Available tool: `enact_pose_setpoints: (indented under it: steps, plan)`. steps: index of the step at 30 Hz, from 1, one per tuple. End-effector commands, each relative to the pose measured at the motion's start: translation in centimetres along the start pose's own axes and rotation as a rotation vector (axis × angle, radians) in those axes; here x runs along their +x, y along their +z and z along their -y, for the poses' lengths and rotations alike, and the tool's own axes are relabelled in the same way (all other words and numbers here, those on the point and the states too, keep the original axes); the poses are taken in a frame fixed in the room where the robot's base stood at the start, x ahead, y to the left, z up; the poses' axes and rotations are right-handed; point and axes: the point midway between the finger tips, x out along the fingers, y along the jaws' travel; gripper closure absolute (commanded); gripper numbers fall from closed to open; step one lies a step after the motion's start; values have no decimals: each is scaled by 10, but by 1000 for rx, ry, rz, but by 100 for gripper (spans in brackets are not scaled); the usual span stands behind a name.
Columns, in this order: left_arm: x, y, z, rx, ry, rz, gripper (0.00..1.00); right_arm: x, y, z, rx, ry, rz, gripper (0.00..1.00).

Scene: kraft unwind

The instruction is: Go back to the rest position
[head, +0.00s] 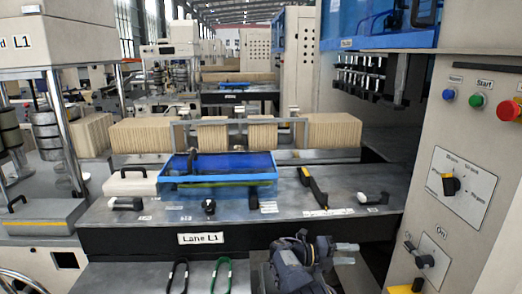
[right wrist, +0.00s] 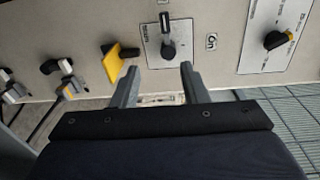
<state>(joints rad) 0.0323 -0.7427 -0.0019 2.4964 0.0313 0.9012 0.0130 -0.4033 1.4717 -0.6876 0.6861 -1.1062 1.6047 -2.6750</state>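My right gripper (head: 346,254) is at the bottom of the head view, in front of the machine table and left of the control panel. In the right wrist view its two fingers (right wrist: 158,82) stand apart with nothing between them. Beyond the fingertips, that view shows the panel face with a black rotary switch (right wrist: 167,50) marked On; the fingers look apart from it. My left gripper is in neither view.
The machine table (head: 335,190) carries a blue tray (head: 218,179), a white block (head: 130,182) and small levers. The control panel (head: 465,140) at right has blue, green and red buttons and a yellow handle (right wrist: 119,60). Two hooks, black and green, lie in front.

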Motion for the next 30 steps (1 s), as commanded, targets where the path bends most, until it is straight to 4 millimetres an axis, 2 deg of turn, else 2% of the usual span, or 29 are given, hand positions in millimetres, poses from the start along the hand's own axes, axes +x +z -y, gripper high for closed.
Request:
enact_pose_setpoints:
  steps: [5,10,17,21,23,26,30]
  plan:
    - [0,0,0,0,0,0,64,18,-8,7,73,63,-42,60]
    - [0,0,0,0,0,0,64,44,-23,15,194,157,-115,60]
    - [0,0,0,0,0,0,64,86,-66,29,484,358,-305,60]
    - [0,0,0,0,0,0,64,105,-111,39,771,524,-518,60]
    - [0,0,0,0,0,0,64,107,-135,44,921,599,-641,60]
    - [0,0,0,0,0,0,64,101,-174,53,1165,703,-863,60]
    - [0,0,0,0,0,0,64,77,-227,69,1478,795,-1207,60]
